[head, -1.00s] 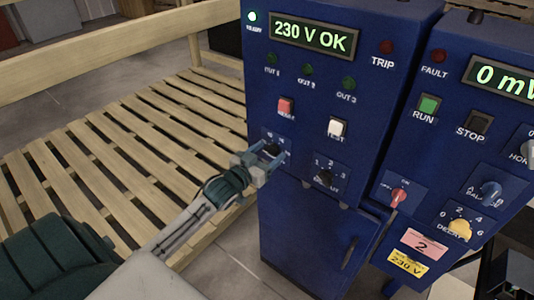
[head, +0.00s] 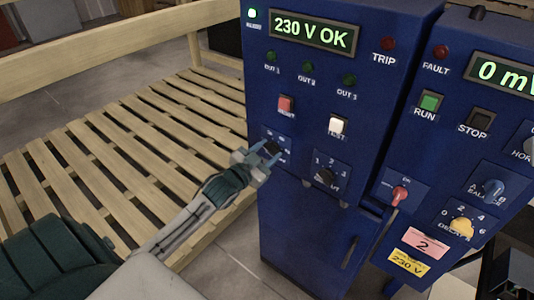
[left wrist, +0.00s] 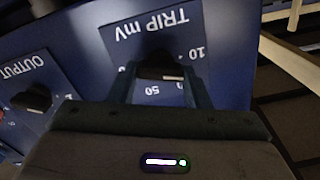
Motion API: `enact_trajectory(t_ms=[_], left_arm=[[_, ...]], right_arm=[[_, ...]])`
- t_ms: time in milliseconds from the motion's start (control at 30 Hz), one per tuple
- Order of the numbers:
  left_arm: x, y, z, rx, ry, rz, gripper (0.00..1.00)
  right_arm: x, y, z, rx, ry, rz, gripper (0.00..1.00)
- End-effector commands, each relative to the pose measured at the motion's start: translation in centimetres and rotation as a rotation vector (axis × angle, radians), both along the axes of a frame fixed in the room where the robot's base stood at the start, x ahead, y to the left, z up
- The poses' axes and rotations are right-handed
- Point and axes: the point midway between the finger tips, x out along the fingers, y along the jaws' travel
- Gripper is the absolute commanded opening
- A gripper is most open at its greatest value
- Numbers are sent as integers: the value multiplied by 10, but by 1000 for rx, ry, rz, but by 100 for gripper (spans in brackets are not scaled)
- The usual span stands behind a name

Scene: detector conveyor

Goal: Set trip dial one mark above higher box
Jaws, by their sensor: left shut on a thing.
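The trip dial is a black knob (left wrist: 160,66) on a blue plate lettered "TRIP mV", upside down in the left wrist view, with marks including 10 and 50 partly visible. In the head view it is a dark knob (head: 271,149) on the left of the blue cabinet, partly hidden by my gripper. My left gripper (head: 261,161) is shut on this knob, and its two fingers flank it in the left wrist view (left wrist: 160,92). The dial's exact setting cannot be read. No boxes are recognisable in view. My right gripper does not show.
The output dial (head: 326,176) sits just right of the trip dial. Above are the red button (head: 286,104) and white test button (head: 337,127). The display (head: 311,35) reads "230 V OK".

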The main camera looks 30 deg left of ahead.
Motion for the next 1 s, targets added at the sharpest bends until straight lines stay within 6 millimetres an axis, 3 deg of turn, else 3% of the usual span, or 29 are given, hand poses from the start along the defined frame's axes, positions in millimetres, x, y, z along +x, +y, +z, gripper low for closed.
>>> enact_trajectory(t_ms=[1000], left_arm=[[0, -2, -4, 964, -77, 1, 21]], right_arm=[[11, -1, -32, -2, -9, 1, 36]])
